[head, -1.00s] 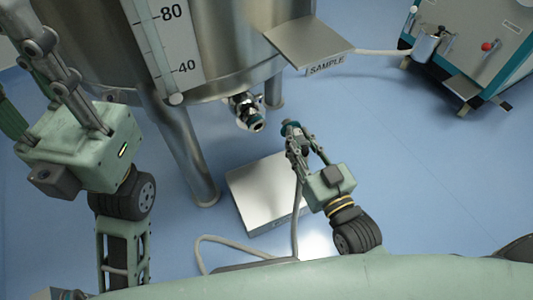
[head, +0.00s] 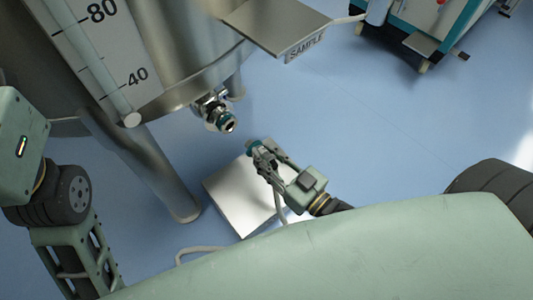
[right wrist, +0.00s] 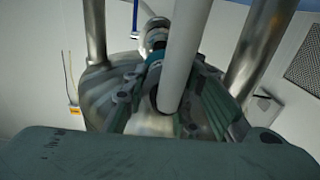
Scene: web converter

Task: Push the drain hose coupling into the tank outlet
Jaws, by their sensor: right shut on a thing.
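My right gripper (head: 262,156) is shut on the drain hose coupling (head: 252,146), which has a teal end. The coupling is below and right of the outlet, apart from it, with its end towards it. In the right wrist view the grey hose (right wrist: 186,50) crosses in front of the fingers and hides part of the teal coupling (right wrist: 152,74); the outlet (right wrist: 155,32) shows beyond. Only my left gripper's body (head: 20,145) shows at the left edge; its fingers are out of frame.
A silver box (head: 235,200) stands on the floor below the outlet. A tank leg (head: 150,165) stands left of it. The SAMPLE shelf (head: 275,25) juts out above right. A wheeled machine (head: 440,30) is at the upper right. The blue floor to the right is clear.

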